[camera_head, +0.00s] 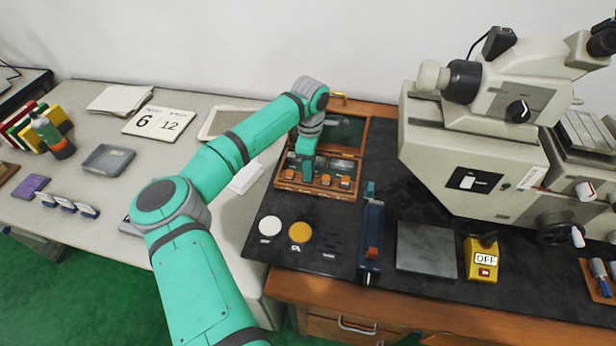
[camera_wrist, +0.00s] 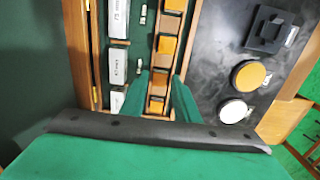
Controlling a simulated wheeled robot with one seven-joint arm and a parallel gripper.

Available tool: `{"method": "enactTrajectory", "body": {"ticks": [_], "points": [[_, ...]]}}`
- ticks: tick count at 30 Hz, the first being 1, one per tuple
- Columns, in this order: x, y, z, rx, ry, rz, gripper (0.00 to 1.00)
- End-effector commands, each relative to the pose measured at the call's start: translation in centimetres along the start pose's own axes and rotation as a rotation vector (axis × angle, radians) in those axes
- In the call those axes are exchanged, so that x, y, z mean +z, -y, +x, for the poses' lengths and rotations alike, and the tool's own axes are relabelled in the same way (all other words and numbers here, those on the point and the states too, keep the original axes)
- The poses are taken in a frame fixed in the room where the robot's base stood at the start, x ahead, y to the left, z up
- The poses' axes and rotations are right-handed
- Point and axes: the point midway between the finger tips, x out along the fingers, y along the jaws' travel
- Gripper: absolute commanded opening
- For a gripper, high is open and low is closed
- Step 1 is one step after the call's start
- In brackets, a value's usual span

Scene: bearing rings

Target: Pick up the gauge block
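An open wooden case (camera_head: 357,140) lies on the dark bench mat. It holds grey labelled blocks (camera_wrist: 118,60) in one row and orange pieces (camera_wrist: 166,46) in another; which one is the gauge block I cannot tell for sure. My gripper (camera_wrist: 158,88) points down into the case. Its two green fingers are apart, one on each side of the orange row, with part of an orange piece showing between them. Nothing is visibly clamped. In the head view my gripper (camera_head: 304,160) is over the left part of the case, and the fingertips are hard to make out.
A white disc (camera_head: 270,226) and an orange disc (camera_head: 300,232) lie in front of the case. A blue tool with a red part (camera_head: 371,235) and a grey plate (camera_head: 427,249) lie to the right. A large microscope (camera_head: 470,150) stands at the right. The case's raised lid is behind.

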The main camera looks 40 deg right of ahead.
Motion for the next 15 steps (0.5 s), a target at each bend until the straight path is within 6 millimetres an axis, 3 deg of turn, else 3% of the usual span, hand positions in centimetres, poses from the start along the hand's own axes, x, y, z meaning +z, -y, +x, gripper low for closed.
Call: {"method": "enactTrajectory", "body": {"ticks": [4,11,15], "points": [[-0.1,0.0,1.7,0.0,0.001,-0.001,0.28],[-0.1,0.0,1.9,0.001,-0.001,-0.001,0.28],[-0.1,0.0,1.8,0.001,-0.001,-0.001,0.0]]}}
